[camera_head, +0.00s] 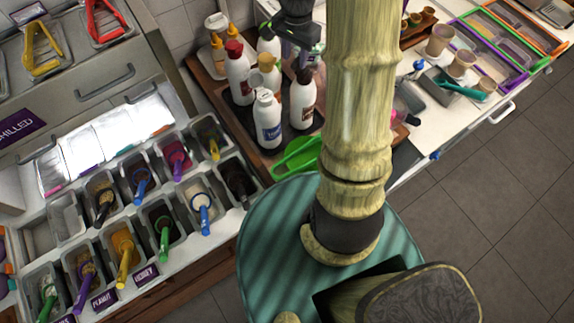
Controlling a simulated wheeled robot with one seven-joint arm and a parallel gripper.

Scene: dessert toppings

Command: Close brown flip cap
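Several white squeeze bottles stand upright in a group on a dark tray on the counter. The right one (302,104) has a dark brown cap (304,74); whether its flip lid is up or down is too small to tell. Behind the front bottle, another bottle (270,78) has a tan-brown cap (266,60). The front bottle (267,122) has a white cap, and the left one (238,78) a red cap. My gripper (297,42) is dark, at the top centre, above and behind the brown-capped bottles. Its fingers are not clear, and my arm hides the area to the right.
Topping tubs with coloured spoons (124,247) fill the left counter. Cups (440,40) and coloured trays (487,42) stand at right. Open floor (480,170) lies at lower right.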

